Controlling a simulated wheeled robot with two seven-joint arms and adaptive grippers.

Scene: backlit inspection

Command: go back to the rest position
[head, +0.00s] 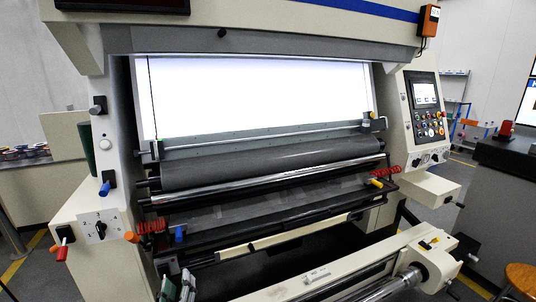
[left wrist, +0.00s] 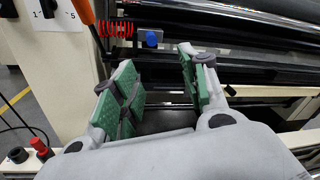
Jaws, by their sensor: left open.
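My left gripper (head: 178,287) shows at the bottom edge of the head view, left of centre, in front of the machine. In the left wrist view my left gripper (left wrist: 158,88) is open, its green-padded fingers apart with nothing between them. Behind its fingers are the machine's dark rollers (left wrist: 240,30) and a blue knob (left wrist: 153,39) beside a red coiled cable (left wrist: 115,29). The fingers appear apart from these parts, though the exact distance is hard to tell. My right gripper is not in view.
The inspection machine fills the middle, with a bright backlit panel (head: 250,95) and a grey roller (head: 270,163). A control panel (head: 425,110) is at right. A cream beam (head: 320,277) crosses the lower front. A dark counter (head: 505,160) stands far right.

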